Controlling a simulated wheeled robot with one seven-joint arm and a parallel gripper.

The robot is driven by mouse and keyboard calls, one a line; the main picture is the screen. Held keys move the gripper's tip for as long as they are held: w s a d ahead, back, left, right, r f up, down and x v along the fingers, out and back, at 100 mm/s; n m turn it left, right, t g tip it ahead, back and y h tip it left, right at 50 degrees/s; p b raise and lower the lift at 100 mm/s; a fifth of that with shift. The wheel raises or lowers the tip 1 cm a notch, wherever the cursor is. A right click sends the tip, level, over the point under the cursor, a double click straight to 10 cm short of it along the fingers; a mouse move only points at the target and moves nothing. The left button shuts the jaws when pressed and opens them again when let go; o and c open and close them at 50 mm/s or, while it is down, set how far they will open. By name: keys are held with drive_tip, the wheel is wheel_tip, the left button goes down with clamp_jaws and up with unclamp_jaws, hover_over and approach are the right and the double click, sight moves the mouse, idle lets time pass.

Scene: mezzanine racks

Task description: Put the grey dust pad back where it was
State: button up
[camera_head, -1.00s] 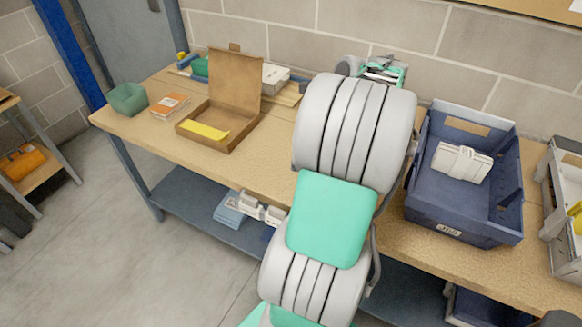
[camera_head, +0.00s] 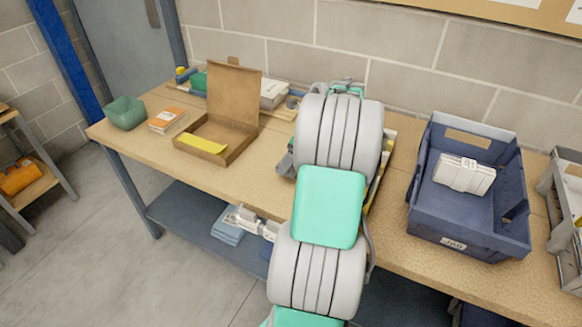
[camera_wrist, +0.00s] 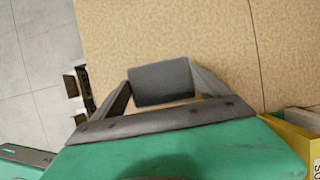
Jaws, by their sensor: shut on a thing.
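The grey dust pad (camera_wrist: 161,82) shows in the wrist view as a dark grey block between the two fingers of my gripper (camera_wrist: 162,88). My gripper is shut on it and holds it over the wooden bench top (camera_wrist: 180,30), near the bench's left edge in that view. I cannot tell how high it is above the surface. In the head view my arm hides the pad and most of the gripper.
A cardboard box (camera_head: 219,150) with its lid up, an orange-topped stack (camera_head: 167,119) and a green bin (camera_head: 125,112) stand on the left of the bench (camera_head: 130,143). A blue crate (camera_head: 470,200) holding a white pack (camera_head: 464,178) stands at right. Bare bench top shows between box and arm.

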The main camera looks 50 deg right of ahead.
drive_tip(key=x, duration=0.3)
drive_tip(key=shift+s+d+f, duration=0.15)
drive_tip(key=shift+s+f, duration=0.05)
drive_tip(key=shift+f, duration=0.3)
drive_tip(key=o, duration=1.1)
drive_tip(key=shift+o, duration=0.2)
